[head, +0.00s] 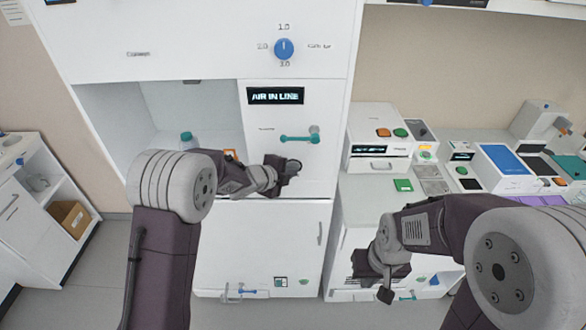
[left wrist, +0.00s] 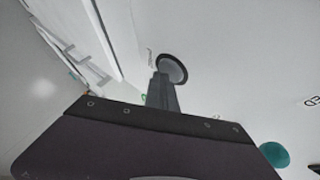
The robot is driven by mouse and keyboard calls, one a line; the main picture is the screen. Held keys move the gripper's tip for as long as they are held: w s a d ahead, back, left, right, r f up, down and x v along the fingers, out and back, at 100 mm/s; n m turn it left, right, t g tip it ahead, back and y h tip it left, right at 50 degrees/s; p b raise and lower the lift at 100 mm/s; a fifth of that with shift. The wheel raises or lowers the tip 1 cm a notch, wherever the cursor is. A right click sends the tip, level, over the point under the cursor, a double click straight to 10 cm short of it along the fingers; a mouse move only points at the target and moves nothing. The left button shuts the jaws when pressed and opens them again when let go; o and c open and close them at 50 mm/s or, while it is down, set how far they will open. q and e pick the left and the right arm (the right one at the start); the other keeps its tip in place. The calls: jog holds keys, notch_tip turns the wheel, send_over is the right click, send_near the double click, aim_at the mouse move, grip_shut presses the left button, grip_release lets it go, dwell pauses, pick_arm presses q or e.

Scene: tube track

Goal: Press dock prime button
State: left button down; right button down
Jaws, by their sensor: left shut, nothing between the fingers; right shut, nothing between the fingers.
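No button labelled dock prime can be read in these views. The white cabinet (head: 262,245) has a dark display (head: 275,96) reading "AIR IN LINE", with a teal lever (head: 300,138) below it. My left gripper (head: 291,168) is shut and empty, in front of the cabinet below the lever. In the left wrist view its shut fingers (left wrist: 162,90) point at a round grey face with a black rim (left wrist: 173,68); I cannot tell whether they touch. A teal round part (left wrist: 274,155) shows at lower right there. My right gripper (head: 386,292) is shut and empty, low at the right.
A blue dial (head: 284,48) is on the upper panel. A teal-capped bottle (head: 187,139) stands in the open bay, near an orange part (head: 230,154) partly hidden by my left arm. Devices with orange and green buttons (head: 383,133) crowd the right bench. Floor at left is clear.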

pick_arm(q)
jog(key=shift+s+b, duration=0.7)
jog(key=shift+s, duration=0.2)
jog(key=s+b, duration=0.3)
jog(key=s, duration=0.2)
dwell(2.5)
